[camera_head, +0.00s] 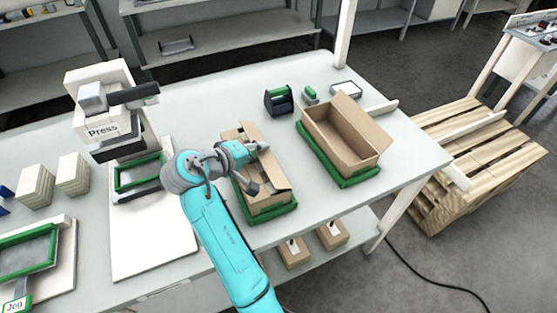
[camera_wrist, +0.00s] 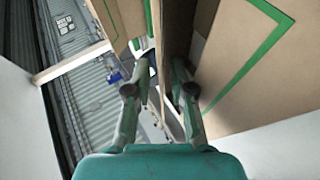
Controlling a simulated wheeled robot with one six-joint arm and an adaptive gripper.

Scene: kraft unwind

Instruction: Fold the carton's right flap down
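The carton (camera_head: 268,203) under my arm is brown cardboard and sits in a green-rimmed tray (camera_head: 270,215) on the table. Its near right flap (camera_head: 277,178) stands out beside my gripper, and another flap rises at the back left. My gripper (camera_head: 257,164) is low over the carton's middle, partly hiding its opening.
A second open carton (camera_head: 345,140) stands in a green tray on the right. A black-green dispenser (camera_head: 279,102) stands behind. The press (camera_head: 103,115) is on the left. A wooden pallet (camera_head: 480,165) lies beyond the table's right edge.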

